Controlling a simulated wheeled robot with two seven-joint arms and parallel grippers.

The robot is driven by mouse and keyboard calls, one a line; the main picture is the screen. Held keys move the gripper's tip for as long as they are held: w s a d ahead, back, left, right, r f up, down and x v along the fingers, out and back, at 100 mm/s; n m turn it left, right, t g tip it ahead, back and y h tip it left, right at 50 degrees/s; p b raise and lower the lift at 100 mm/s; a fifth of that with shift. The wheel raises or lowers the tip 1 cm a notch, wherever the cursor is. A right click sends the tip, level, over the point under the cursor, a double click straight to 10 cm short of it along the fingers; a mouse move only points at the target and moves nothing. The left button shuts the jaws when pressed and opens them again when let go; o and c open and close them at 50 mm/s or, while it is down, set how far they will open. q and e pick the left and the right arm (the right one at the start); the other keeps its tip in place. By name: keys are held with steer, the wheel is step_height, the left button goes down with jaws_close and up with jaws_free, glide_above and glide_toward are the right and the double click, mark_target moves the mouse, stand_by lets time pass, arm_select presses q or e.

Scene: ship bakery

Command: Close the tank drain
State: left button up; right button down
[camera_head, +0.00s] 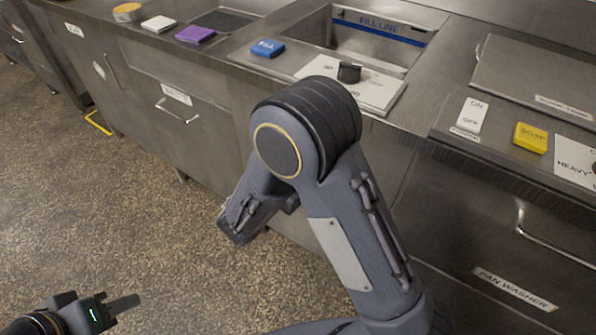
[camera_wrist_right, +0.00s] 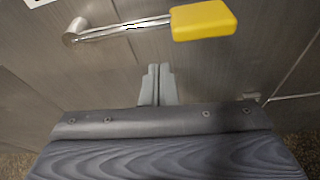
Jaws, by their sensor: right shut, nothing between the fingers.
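In the right wrist view a chrome lever (camera_wrist_right: 122,28) with a yellow grip (camera_wrist_right: 203,20) is mounted on a grey metal cabinet front. It lies roughly level in that picture, with its round pivot at the left and the yellow grip at the right. My right gripper (camera_wrist_right: 157,70) is shut and empty just below the lever in that picture, apart from it. The head view does not show the lever or the right gripper. The sink tank (camera_head: 372,42) with a blue fill line is at the top. My left gripper (camera_head: 122,304) is at the lower left, away from the counter.
A black knob (camera_head: 349,72) stands on a white plate (camera_head: 385,94) before the tank. Blue (camera_head: 267,48), purple (camera_head: 195,34) and yellow soap (camera_head: 531,138) blocks lie on the counter. Drawer handles (camera_head: 556,250) stick out below. The speckled floor at left is mostly clear.

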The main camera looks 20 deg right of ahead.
arm_select(q)
steer(key=shift+s+r+p, duration=0.2)
steer(key=shift+r+p, duration=0.25)
steer(key=shift+p, duration=0.6)
arm_select(e)
steer(key=f+v, duration=0.1)
steer(key=v, duration=0.9)
steer(key=shift+a, duration=0.3)
steer(key=shift+r, duration=0.1)
